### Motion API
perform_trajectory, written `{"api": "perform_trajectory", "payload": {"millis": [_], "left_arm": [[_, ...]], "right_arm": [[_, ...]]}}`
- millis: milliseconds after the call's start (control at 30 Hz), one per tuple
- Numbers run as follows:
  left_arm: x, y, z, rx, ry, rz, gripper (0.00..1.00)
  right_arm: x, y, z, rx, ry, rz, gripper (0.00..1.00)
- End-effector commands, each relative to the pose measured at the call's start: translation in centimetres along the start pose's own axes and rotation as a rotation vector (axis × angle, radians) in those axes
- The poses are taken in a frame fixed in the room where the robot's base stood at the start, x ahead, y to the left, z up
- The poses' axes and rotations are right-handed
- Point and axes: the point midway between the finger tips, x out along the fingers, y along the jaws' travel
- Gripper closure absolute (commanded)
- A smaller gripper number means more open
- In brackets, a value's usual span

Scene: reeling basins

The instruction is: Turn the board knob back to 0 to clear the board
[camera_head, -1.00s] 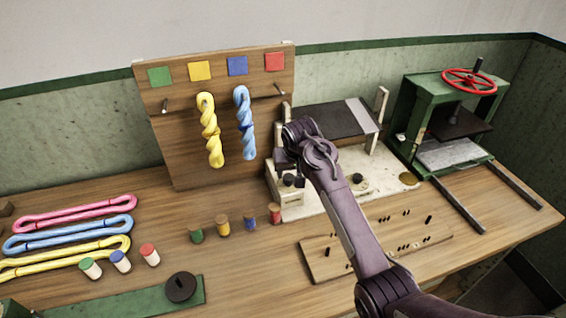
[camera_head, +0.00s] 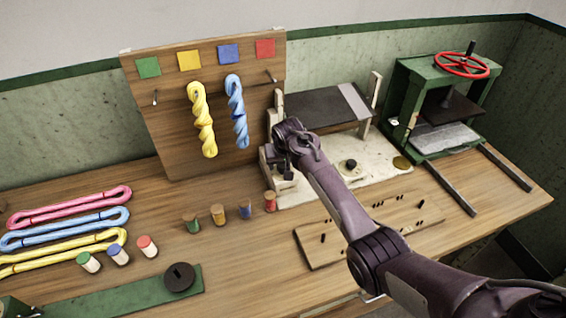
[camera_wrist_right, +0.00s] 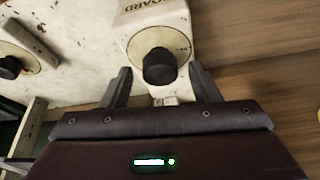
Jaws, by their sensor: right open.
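The board knob (camera_wrist_right: 160,66) is a black round knob on a pale plate lettered "BOARD" in the right wrist view. My right gripper (camera_wrist_right: 159,72) is open, with one finger on each side of the knob and visible gaps between. Whether the fingertips reach its full depth cannot be told. In the head view my right gripper (camera_head: 281,168) is over the left front of the cream machine (camera_head: 310,190), hiding much of the knob area. The knob's pointer and setting are not readable. My left gripper is not in view.
A second black knob (camera_head: 351,164) sits further right on the machine. A pegged wooden board (camera_head: 320,262) lies in front, below my right arm. Colour-topped spools (camera_head: 218,215) stand to the left. A green press (camera_head: 440,105) stands at the right.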

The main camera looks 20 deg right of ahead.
Motion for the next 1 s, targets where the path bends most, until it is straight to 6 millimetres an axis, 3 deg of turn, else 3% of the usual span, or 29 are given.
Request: {"api": "perform_trajectory", "payload": {"millis": [133, 467, 767, 1000], "left_arm": [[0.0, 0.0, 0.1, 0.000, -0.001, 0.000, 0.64], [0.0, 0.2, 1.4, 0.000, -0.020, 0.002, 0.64], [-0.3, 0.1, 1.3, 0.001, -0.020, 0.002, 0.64], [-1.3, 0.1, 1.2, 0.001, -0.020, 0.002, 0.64]], "right_arm": [[0.0, 0.0, 0.0, 0.000, 0.000, 0.000, 0.46], [0.0, 0.0, 0.0, -0.001, -0.001, 0.000, 0.89], [-0.1, 0.0, 0.0, -0.033, -0.001, -0.013, 0.89], [-0.2, 0.1, -0.1, -0.155, -0.001, -0.065, 0.89]]}}
